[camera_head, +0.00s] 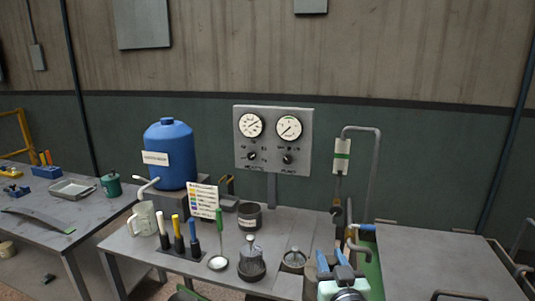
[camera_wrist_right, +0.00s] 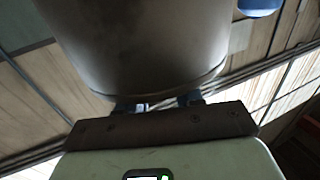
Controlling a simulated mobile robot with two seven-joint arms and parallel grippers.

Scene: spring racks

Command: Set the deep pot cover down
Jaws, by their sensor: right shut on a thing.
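My right gripper (camera_head: 332,262) is low at the right of the head view, over the front of the bench, with blue fingers and a pale green body. It is shut on a broad, smooth grey metal cylinder, which I take for the deep pot cover (camera_wrist_right: 140,45). It fills the upper middle of the right wrist view, its rounded rim close to the fingers (camera_wrist_right: 160,105). In the head view I cannot make out the held part clearly. A dark pot with a knobbed top (camera_head: 251,266) and a low grey knobbed piece (camera_head: 293,261) stand left of the gripper. My left gripper is not in view.
The bench also carries a dark open can (camera_head: 249,217), a green-handled ladle (camera_head: 218,240), several coloured-handled tools (camera_head: 178,236), a pale jug (camera_head: 143,218) and a blue tank (camera_head: 170,155). Bent pipework (camera_head: 361,150) rises behind my gripper. The bench top at right (camera_head: 440,262) is mostly clear.

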